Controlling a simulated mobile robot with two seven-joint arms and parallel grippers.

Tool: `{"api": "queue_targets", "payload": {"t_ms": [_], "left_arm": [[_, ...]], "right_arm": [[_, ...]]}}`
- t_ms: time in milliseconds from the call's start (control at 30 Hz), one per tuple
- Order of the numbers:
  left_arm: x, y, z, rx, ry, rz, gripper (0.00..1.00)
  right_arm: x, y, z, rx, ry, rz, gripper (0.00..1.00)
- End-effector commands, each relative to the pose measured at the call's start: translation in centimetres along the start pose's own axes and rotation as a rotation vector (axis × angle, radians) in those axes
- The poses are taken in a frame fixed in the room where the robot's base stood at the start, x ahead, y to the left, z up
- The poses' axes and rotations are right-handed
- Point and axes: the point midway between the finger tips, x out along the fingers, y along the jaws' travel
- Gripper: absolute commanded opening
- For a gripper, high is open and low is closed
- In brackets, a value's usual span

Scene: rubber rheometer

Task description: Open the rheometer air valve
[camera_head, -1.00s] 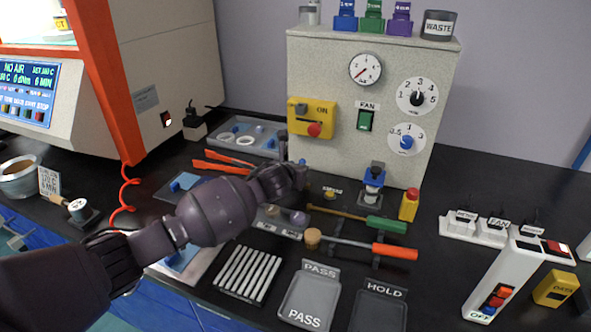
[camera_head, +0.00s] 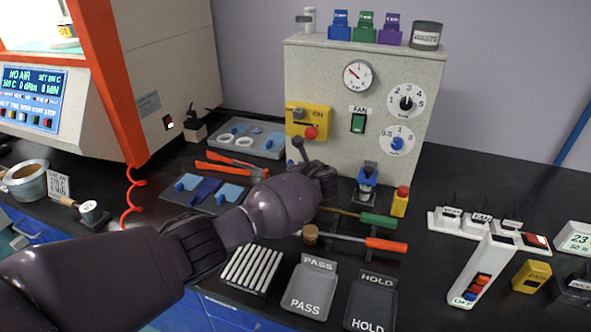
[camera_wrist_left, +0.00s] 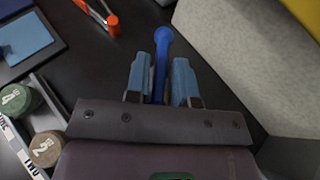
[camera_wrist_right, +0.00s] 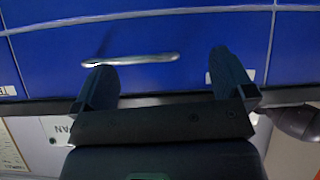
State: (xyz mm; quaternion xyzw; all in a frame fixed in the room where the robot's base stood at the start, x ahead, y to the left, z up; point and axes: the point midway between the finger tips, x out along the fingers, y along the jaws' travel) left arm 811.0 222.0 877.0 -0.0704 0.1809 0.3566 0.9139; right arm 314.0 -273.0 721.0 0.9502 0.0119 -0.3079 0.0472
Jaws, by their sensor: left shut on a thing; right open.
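A lever with a round end shows blue between the fingers of my left gripper (camera_wrist_left: 160,85) in the left wrist view; the lever (camera_wrist_left: 161,52) extends past the fingertips. My left gripper is shut on it. In the head view my left gripper (camera_head: 322,178) is low before the left part of the grey panel box (camera_head: 325,75), its fingers mostly hidden. A dark rod with a round end (camera_head: 298,146) rises beside it, tilted left, seemingly the same lever. The lever's base is hidden. The box's gauge (camera_head: 358,75) needle points up-left. My right gripper (camera_wrist_right: 165,85) is open and empty.
A yellow switch box (camera_head: 309,120) with a red knob is just above the lever. An orange-handled tool (camera_head: 238,163) and trays lie to the left; screwdrivers (camera_head: 370,242) lie in front. My right gripper faces a blue drawer front with a handle (camera_wrist_right: 130,60).

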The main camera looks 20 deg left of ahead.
Motion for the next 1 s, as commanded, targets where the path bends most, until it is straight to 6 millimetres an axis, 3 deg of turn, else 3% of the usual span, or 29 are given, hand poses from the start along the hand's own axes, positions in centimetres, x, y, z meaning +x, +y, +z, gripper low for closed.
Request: {"api": "queue_targets", "payload": {"t_ms": [500, 1000], "left_arm": [[0.3, -0.8, -0.8, -0.152, 0.009, 0.380, 0.00], [0.2, -0.9, -0.3, -0.206, 0.006, 0.500, 0.00]], "right_arm": [[1.8, -0.4, 0.9, -0.014, -0.009, -0.014, 1.00], [2.2, -0.5, 1.7, -0.016, -0.019, -0.016, 1.00]]}}
